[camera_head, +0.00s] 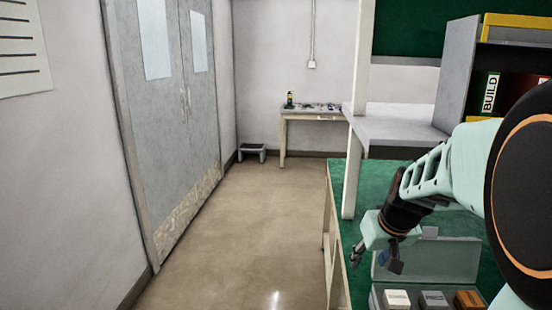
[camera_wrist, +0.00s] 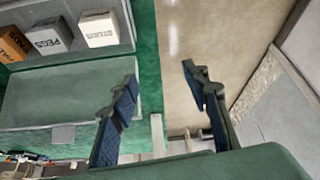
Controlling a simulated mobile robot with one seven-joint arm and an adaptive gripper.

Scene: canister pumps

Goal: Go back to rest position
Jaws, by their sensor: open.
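My gripper (camera_head: 371,257) is at the end of my mint-green arm on the right side of the head view, above the left edge of the green-topped bench (camera_head: 344,189).
Small boxes sit in the case, including a white one marked STUDS (camera_wrist: 98,29) and a grey one marked PEGS (camera_wrist: 48,32). A grey shelf unit (camera_head: 457,70) stands behind my arm. The floor (camera_head: 245,235) left of the bench is clear. Grey double doors (camera_head: 170,110) line the left wall.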

